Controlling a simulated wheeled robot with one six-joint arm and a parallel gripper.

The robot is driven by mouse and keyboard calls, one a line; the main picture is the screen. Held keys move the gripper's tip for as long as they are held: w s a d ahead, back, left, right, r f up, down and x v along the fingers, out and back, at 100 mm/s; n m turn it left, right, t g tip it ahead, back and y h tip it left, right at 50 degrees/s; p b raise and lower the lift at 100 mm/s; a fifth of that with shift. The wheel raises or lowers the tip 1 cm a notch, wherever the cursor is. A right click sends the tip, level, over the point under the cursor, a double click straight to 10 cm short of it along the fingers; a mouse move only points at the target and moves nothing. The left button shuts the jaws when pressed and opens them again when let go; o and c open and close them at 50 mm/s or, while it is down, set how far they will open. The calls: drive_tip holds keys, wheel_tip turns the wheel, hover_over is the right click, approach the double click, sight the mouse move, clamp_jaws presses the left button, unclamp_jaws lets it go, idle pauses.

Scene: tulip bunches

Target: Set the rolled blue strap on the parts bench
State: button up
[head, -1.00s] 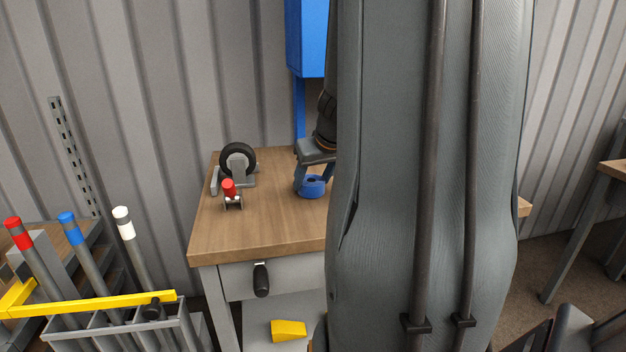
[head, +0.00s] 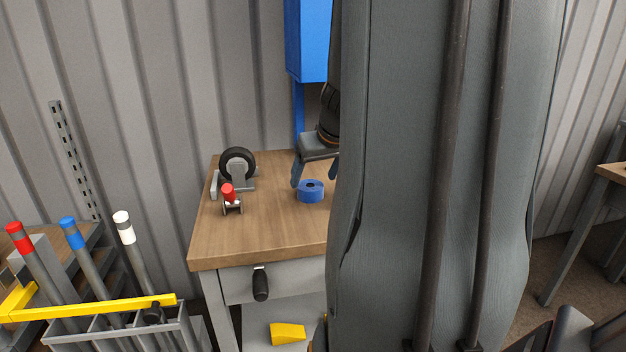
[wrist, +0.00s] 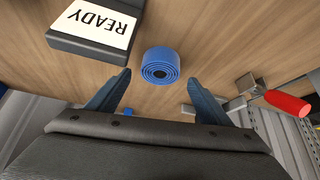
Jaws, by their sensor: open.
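The rolled blue strap (head: 311,192) sits on the wooden top of the parts bench (head: 262,222). In the wrist view the strap (wrist: 160,66) shows as a flat coil with a dark centre, resting on the wood. My gripper (wrist: 157,88) is open, with its two blue-grey fingers apart and nothing between them. The strap lies just beyond the fingertips and looks clear of both. In the head view my gripper (head: 314,174) is just above and behind the strap, and my arm hides its right side and the right part of the bench.
A caster wheel (head: 237,163) and a red-handled clamp (head: 229,192) stand left of the strap. A block with a READY label (wrist: 97,25) lies on the bench in the wrist view. A rack with a yellow bar (head: 90,306) stands at lower left. Bare wood lies in front.

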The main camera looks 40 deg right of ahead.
drive_tip(key=p+v, duration=0.1)
drive_tip(key=v, duration=0.7)
drive_tip(key=a+f+g+y, duration=0.1)
drive_tip(key=a+f, duration=0.1)
drive_tip(key=a, duration=0.3)
drive_tip(key=a+f+n, duration=0.1)
drive_tip(key=a+f, duration=0.1)
drive_tip(key=a, duration=0.4)
drive_tip(key=a+f+g+y, duration=0.1)
drive_tip(key=a+f, duration=0.1)
drive_tip(key=a, duration=0.3)
drive_tip(key=shift+s+a+f+n+g+y, duration=0.2)
drive_tip(key=shift+a+f+n+g+y, duration=0.05)
drive_tip(key=shift+a+n+g+y, duration=0.1)
drive_tip(key=s+a+f+n+g, duration=0.1)
drive_tip(key=s+a+f+g, duration=0.2)
drive_tip(key=s+a+f, duration=0.2)
drive_tip(key=s+a, duration=0.3)
drive_tip(key=a, duration=0.4)
drive_tip(key=shift+f, duration=0.2)
drive_tip(key=shift+g, duration=0.25)
drive_tip(key=shift+n, duration=0.55)
drive_tip(key=r+p, duration=0.1)
drive_tip(key=p, duration=0.2)
drive_tip(key=r+p, duration=0.2)
drive_tip(key=p, duration=0.1)
drive_tip(key=s+a+r+p, duration=0.1)
drive_tip(key=r+p, duration=0.1)
drive_tip(key=p, duration=0.2)
drive_tip(key=shift+r, duration=0.25)
